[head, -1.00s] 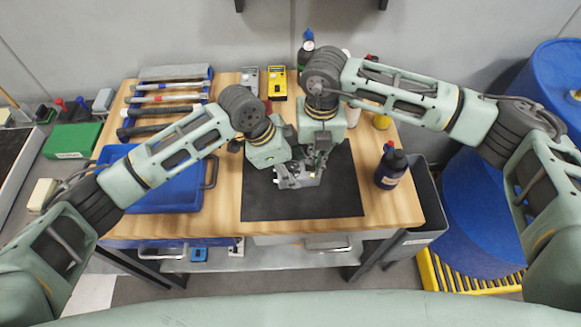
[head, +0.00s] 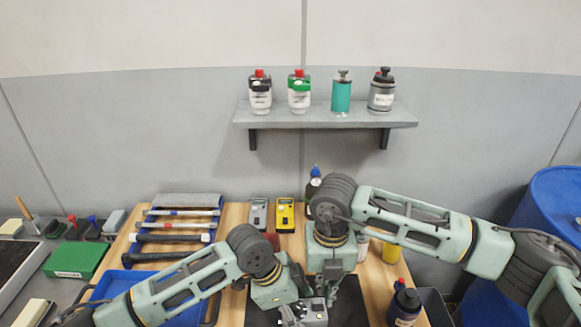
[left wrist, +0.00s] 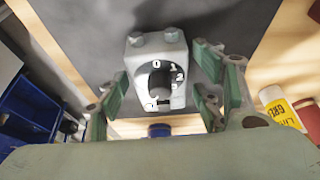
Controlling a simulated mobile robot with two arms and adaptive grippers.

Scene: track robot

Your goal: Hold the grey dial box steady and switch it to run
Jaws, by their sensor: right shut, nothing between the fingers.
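The grey dial box (head: 314,313) stands on the black mat (head: 350,300) near the bottom edge of the head view. In the left wrist view the box (left wrist: 139,60) shows its round black knob (left wrist: 160,84) and the marks 0, 1 and 2. I cannot tell which mark the knob points at. My left gripper (head: 299,309) has its fingers on either side of the box, with a narrow gap on the right in the wrist view. My right gripper (head: 330,288) is shut and empty, pointing down just above or behind the box; contact with it cannot be seen.
A blue tray (head: 107,287) and several hammers (head: 180,225) lie at the left. Two meters, grey (head: 258,213) and yellow (head: 285,214), stand behind. A dark bottle (head: 404,306) is at the right. A wall shelf (head: 325,117) holds several bottles.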

